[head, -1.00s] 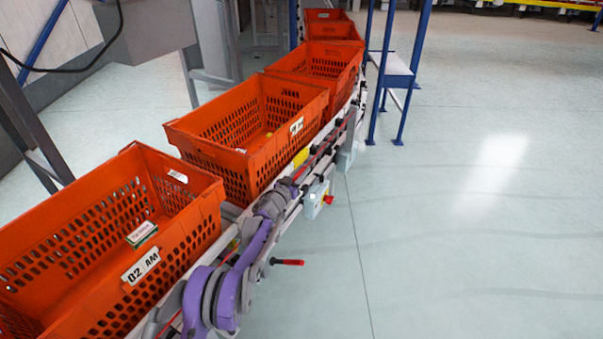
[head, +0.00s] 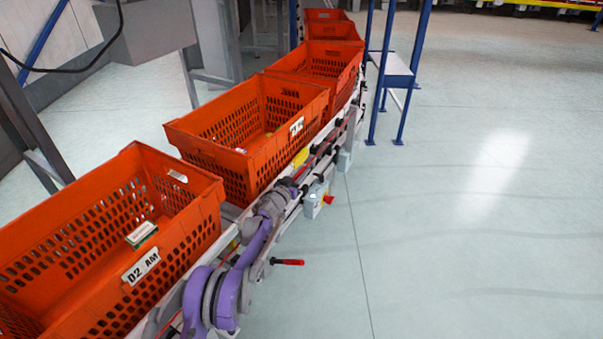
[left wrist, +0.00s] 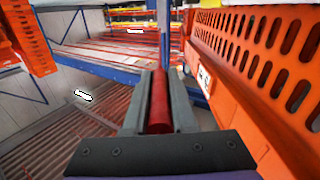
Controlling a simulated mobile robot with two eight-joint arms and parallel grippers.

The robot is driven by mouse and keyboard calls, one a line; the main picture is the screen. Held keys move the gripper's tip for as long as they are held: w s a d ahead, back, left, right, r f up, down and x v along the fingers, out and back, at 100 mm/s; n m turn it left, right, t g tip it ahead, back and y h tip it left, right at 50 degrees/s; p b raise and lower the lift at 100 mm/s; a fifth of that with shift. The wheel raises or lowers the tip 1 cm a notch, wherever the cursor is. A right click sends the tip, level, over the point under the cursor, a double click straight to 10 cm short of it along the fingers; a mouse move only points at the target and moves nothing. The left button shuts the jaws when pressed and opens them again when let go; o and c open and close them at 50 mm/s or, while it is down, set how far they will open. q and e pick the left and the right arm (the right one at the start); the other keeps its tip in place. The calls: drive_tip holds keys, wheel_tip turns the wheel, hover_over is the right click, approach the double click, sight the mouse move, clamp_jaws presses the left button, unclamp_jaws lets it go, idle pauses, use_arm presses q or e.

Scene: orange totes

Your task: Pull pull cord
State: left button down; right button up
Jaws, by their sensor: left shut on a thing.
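The pull cord (head: 322,153) shows as a thin red line along the right side of the conveyor in the head view. My left arm reaches along that side, and my left gripper (head: 291,184) is at the cord near the second tote. In the left wrist view, the left gripper (left wrist: 158,85) is shut on a red, rod-like length (left wrist: 159,110) that looks like the cord. The fingers hide part of it. My right gripper is not in view.
Orange totes, including the near one (head: 207,212) and the second one (head: 250,178), stand in a row on the conveyor. A grey box with a red button (head: 329,199) and a red-handled lever (head: 290,262) stick out at its side. The floor (head: 470,230) to the right is clear.

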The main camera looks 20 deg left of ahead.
use_arm(q)
drive_tip(key=s+d, duration=0.1)
drive_tip(key=d, duration=0.5)
drive_tip(key=shift+s, duration=0.25)
drive_tip(key=c, duration=0.7)
unclamp_jaws()
drive_tip(key=p+v, duration=0.1)
drive_tip(key=v, duration=1)
drive_tip(key=shift+f, duration=0.1)
drive_tip(key=shift+w+a, duration=0.1)
